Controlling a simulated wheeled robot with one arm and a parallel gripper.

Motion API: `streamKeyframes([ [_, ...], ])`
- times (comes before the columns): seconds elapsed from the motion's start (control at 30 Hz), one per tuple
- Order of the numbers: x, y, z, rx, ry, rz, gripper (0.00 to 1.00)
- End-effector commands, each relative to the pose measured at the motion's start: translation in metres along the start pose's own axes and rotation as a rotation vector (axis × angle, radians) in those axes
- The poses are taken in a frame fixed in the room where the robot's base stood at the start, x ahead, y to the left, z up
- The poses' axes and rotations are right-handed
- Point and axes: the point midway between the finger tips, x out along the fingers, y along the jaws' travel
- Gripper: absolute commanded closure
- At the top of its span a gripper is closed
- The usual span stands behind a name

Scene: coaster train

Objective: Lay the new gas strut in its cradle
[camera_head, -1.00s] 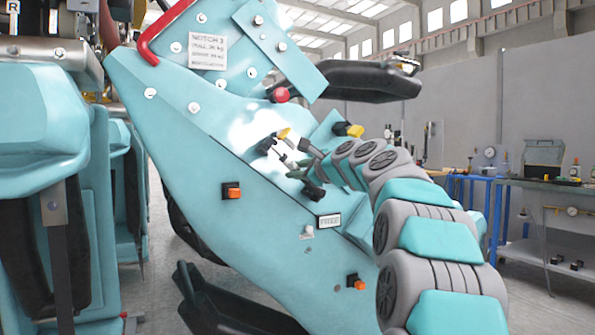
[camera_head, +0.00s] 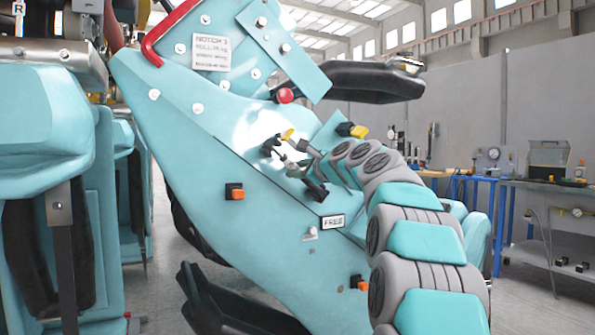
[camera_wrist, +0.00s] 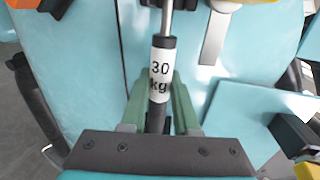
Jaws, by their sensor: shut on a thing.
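The gas strut (camera_wrist: 162,68) has a black body, a white "30 kg" label and a silver rod running out of the top of the wrist view. My gripper (camera_wrist: 160,90) has its green fingers shut on either side of the strut body. In the head view my gripper (camera_head: 300,168) is in front of the sloping teal panel, where the strut is small and partly hidden. Black brackets with yellow tips (camera_head: 287,134) (camera_head: 352,130) sit near it on the panel. I cannot tell which part is the cradle, or whether the strut touches it.
The large teal panel (camera_head: 215,150) carries orange-and-black blocks (camera_head: 235,192), a FREE label (camera_head: 332,222) and a red knob (camera_head: 285,96). Teal seats (camera_head: 50,130) stand at the left. A workbench (camera_head: 545,184) is at the right, with open floor before it.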

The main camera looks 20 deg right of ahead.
Motion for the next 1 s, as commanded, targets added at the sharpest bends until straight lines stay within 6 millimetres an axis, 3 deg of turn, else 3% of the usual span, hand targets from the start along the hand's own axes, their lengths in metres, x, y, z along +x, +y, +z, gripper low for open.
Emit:
streamKeyframes([
  [0.27, 0.0068, -0.0008, -0.0004, 0.001, 0.000, 0.000, 1.00],
  [0.3, 0.0066, -0.0008, -0.0003, 0.001, 0.000, 0.000, 0.68],
  [0.6, 0.0058, -0.0021, 0.0005, 0.001, -0.001, -0.003, 0.36],
  [1.0, 0.0054, -0.0029, 0.0006, 0.001, -0.001, -0.005, 0.36],
])
